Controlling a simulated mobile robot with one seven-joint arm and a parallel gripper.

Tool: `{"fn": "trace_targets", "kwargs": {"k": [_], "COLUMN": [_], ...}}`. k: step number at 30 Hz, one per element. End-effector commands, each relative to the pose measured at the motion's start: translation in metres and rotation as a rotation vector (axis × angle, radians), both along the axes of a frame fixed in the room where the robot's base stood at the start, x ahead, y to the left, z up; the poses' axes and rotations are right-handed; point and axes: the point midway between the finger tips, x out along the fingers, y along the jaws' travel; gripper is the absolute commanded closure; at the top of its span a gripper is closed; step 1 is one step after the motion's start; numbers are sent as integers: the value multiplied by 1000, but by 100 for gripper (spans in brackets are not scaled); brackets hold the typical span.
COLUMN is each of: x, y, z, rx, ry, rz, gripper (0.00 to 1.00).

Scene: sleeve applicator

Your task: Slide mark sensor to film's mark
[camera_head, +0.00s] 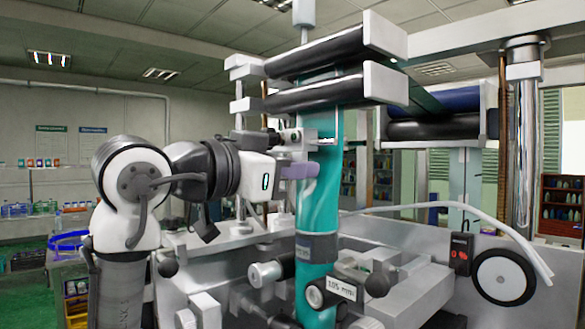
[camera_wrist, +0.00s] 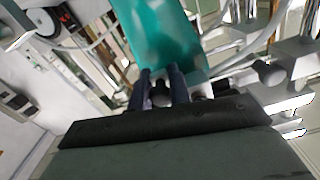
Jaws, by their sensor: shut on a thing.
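The teal film (camera_head: 320,205) runs down the machine as a tall upright strip. It also fills the upper middle of the wrist view (camera_wrist: 160,35). My gripper (camera_head: 302,171) reaches in from the left, its bluish fingers beside the film at mid-height. In the wrist view my gripper (camera_wrist: 160,80) is shut on a small dark knob (camera_wrist: 160,93) between its two fingers. The knob seems to belong to the mark sensor, whose body I cannot clearly make out behind the fingers. I cannot make out a clear mark on the film.
Black rollers (camera_head: 315,95) sit above my gripper. A round knob (camera_head: 265,273) and a part labelled 105 mm (camera_head: 340,288) stand below.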

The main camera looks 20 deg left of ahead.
Motion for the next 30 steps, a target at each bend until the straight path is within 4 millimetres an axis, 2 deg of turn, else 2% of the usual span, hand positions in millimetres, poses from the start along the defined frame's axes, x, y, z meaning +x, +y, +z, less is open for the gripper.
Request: {"fn": "trace_targets", "kwargs": {"k": [3,10,11,15,25,30], "x": [-6,-6,-6,-6,-8,-27], "y": [-9,-9,-9,-8,-6,7], "z": [-1,0,0,0,-1,-3], "rx": [4,2,2,2,1,0], "ry": [-4,-2,-2,-2,-2,-3], "rz": [-4,-3,-3,-2,-1,1], "gripper": [100,100,77,59,59,59]}}
